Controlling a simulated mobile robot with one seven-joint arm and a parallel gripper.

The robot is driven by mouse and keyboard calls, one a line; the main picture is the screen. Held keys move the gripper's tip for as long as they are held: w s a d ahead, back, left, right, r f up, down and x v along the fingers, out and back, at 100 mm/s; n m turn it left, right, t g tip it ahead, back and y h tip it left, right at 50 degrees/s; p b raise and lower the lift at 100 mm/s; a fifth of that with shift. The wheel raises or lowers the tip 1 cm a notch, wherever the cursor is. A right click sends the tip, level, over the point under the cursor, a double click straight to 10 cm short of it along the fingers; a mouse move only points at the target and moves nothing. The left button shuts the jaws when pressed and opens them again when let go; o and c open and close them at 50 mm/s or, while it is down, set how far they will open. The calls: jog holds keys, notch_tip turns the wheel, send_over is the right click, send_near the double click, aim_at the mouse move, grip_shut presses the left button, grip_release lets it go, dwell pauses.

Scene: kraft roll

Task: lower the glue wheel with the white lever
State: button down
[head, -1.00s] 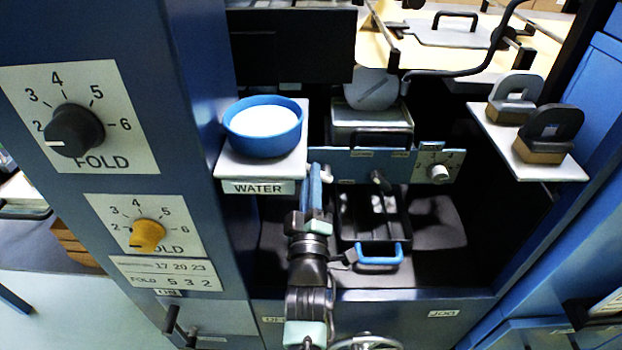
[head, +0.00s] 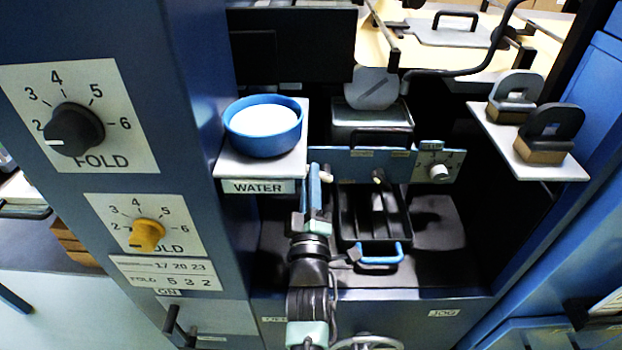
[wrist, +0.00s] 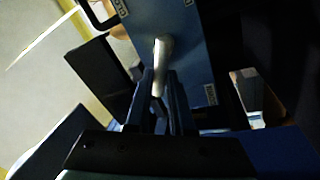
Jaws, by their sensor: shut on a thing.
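The white lever (head: 327,177) sticks out from the left end of the blue panel (head: 348,163). My gripper (head: 316,172) reaches up to it from below, in front of the panel. In the wrist view the pale lever (wrist: 161,55) stands between the fingers of my gripper (wrist: 161,88), which are shut on it. The fingers partly hide its lower part. The grey glue wheel (head: 372,88) stands behind the panel, above a grey metal box (head: 372,118). Its lower edge is hidden.
A blue bowl of water (head: 262,142) sits on a white shelf left of my gripper. A black tray with a blue handle (head: 380,259) lies to the right, close to my wrist. Another short lever (head: 378,177) and a round knob (head: 439,172) are on the panel.

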jog(key=f+n+y+p, duration=0.1)
jog(key=n, duration=0.4)
jog(key=f+n+g+y+p, duration=0.1)
jog(key=n, duration=0.4)
jog(key=f+n+g+y+p, duration=0.1)
jog(key=n+y, duration=0.1)
jog(key=n, duration=0.3)
jog(key=shift+d+f, duration=0.15)
jog(key=shift+d, duration=0.2)
jog(key=c, duration=0.8)
grip_release()
jog(key=p+v, duration=0.2)
jog(key=v, duration=1.1)
